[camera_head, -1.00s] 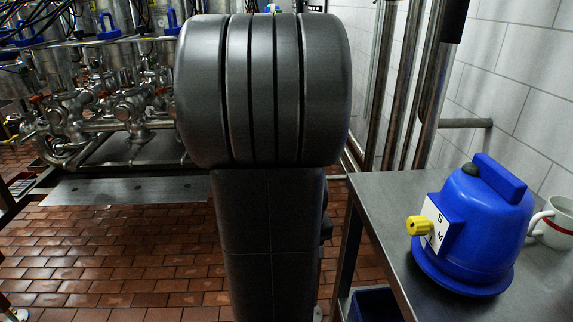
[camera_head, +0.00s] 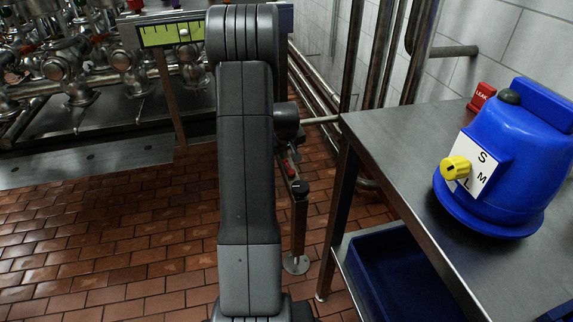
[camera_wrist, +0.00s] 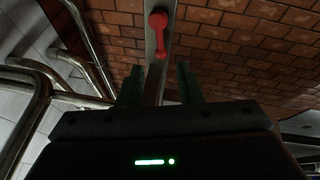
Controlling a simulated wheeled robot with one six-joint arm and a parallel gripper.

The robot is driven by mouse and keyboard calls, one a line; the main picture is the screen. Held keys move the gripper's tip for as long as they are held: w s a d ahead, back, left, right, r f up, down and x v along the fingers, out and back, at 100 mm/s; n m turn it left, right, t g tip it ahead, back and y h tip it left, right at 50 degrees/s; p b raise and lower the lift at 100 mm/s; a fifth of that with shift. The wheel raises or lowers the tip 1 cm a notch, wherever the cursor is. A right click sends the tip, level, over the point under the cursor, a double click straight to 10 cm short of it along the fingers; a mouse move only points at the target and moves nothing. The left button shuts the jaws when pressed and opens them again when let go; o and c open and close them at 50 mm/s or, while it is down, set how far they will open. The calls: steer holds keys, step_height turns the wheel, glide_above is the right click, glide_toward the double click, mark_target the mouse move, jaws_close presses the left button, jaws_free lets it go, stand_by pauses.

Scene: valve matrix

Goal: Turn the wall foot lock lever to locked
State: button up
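A red lever (camera_wrist: 158,32) with a rounded knob lies on a narrow grey metal bar (camera_wrist: 153,65) in the wrist view. I take it for the foot lock lever, but no label shows on it. My gripper (camera_wrist: 158,84) is open, with one dark finger on each side of the bar. It is apart from the lever, and nothing shows between the fingers. In the head view a small red part (camera_head: 289,168) shows on a low bar beside my arm, partly hidden. My gripper is hidden there.
A steel table (camera_head: 400,150) on the right carries a blue container (camera_head: 505,160) with a yellow knob and a red LEAK block (camera_head: 481,96). A blue bin (camera_head: 400,275) is below. Pipes (camera_head: 350,60) line the wall. Brick floor (camera_head: 110,250) is clear at left.

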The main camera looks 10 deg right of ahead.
mark_target(287, 167)
steer(key=b+x, duration=0.2)
steer(key=x, duration=0.7)
steer(key=shift+f, duration=0.1)
jaws_close()
